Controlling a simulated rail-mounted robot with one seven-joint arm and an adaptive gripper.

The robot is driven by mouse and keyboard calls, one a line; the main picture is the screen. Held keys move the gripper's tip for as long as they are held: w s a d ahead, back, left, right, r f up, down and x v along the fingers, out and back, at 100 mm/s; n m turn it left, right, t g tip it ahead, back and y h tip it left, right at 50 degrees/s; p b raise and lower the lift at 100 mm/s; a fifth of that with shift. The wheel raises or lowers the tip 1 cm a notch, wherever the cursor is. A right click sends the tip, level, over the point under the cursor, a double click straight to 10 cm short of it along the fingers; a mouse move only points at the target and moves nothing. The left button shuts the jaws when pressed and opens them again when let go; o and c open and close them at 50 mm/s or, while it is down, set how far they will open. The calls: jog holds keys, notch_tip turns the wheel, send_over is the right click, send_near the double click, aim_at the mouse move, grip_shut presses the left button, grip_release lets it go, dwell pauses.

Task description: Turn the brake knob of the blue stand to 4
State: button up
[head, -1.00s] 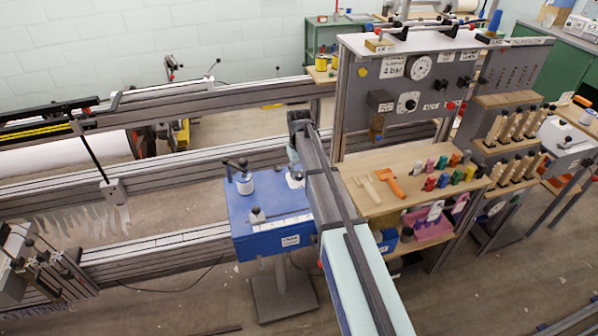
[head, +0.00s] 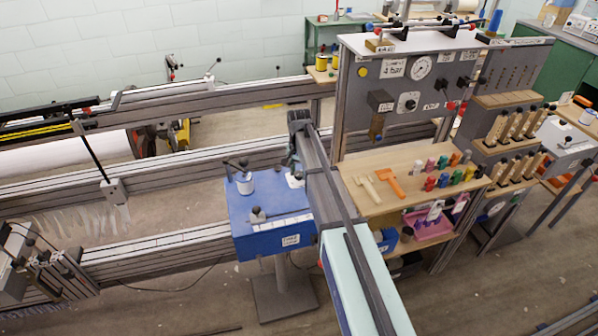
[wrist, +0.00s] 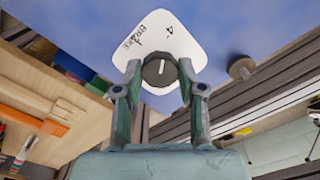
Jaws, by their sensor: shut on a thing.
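The blue stand (head: 262,207) is left of my arm in the head view; its top also fills much of the wrist view (wrist: 235,25). In the wrist view, the dark round brake knob (wrist: 160,72) with a white pointer line sits on a white plate (wrist: 182,38) marked "BRAKE" and "4". The pointer line runs nearly up the picture, roughly towards the 4; exact alignment is hard to tell. My gripper (wrist: 160,78) is shut on the knob, one finger on each side. In the head view my arm mostly hides the knob.
A black-handled lever (head: 237,165) and a small knob (head: 257,215) stand on the blue top. A wooden shelf (head: 368,205) with an orange tool (head: 391,186) and coloured pegs is close on the right. Metal rails (head: 150,245) run left.

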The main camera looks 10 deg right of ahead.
aim_at(299, 174)
jog(key=shift+s+m, duration=0.1)
jog(key=shift+m, duration=0.5)
jog(key=o, duration=1.1)
jog(key=shift+f, duration=0.1)
jog(key=shift+o, duration=0.2)
notch_tip(299, 174, up, 12)
